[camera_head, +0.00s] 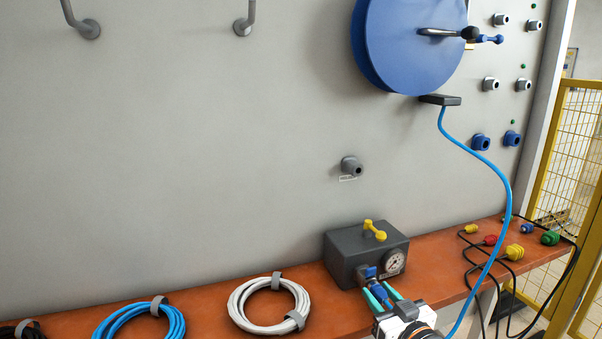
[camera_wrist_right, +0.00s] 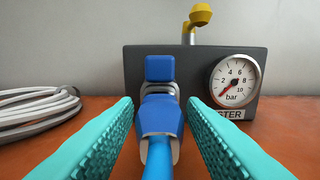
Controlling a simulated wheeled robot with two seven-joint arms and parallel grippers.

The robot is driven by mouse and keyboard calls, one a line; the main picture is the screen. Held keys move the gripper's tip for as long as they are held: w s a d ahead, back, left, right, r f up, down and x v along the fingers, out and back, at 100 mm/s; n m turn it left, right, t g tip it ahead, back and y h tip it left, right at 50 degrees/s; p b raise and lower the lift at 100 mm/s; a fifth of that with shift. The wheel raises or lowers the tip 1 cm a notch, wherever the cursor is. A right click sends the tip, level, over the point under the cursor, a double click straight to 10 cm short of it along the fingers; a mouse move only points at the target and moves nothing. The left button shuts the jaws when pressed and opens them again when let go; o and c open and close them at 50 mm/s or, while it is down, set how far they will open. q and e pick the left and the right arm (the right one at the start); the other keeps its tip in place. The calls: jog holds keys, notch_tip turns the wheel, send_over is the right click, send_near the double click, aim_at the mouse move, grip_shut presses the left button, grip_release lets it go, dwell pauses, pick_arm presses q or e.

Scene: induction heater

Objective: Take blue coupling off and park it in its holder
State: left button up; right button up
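The blue coupling (camera_head: 379,294) sits on the front of a dark grey box (camera_head: 345,248) with a pressure gauge, its blue hose running toward me. In the right wrist view the coupling (camera_wrist_right: 160,115) is upright in the middle, below a blue square part (camera_wrist_right: 160,68) on the box front. My right gripper (camera_head: 377,290) is open, its teal fingers on either side of the coupling with narrow gaps. A grey socket (camera_head: 351,166) with a small label is on the wall above; I cannot tell if it is the holder. My left gripper is not in view.
The blue hose (camera_head: 507,190) hangs from the blue reel (camera_head: 410,45) and curves down right of my gripper. Coiled white (camera_head: 240,300) and blue (camera_head: 100,325) hoses lie left on the orange bench. Black cables with coloured plugs (camera_head: 514,252) lie right. A yellow valve handle (camera_head: 375,230) tops the box.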

aim_at(386, 301)
grip_shut()
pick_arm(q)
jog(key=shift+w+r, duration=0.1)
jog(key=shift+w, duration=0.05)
pick_arm(e)
jog(key=shift+s, duration=0.1)
jog(key=shift+s+d, duration=0.15)
jog(key=shift+s, duration=0.15)
jog(key=shift+s+d+p, duration=0.1)
jog(key=shift+s+p, duration=0.15)
jog(key=shift+p, duration=0.05)
jog(key=shift+s+d, duration=0.2)
jog(key=shift+s, duration=0.3)
jog(key=shift+s+d+p, duration=0.2)
jog(key=shift+s+p, duration=0.2)
jog(key=shift+s, duration=0.15)
jog(key=shift+p+v, duration=0.3)
jog(key=shift+v, duration=0.95)
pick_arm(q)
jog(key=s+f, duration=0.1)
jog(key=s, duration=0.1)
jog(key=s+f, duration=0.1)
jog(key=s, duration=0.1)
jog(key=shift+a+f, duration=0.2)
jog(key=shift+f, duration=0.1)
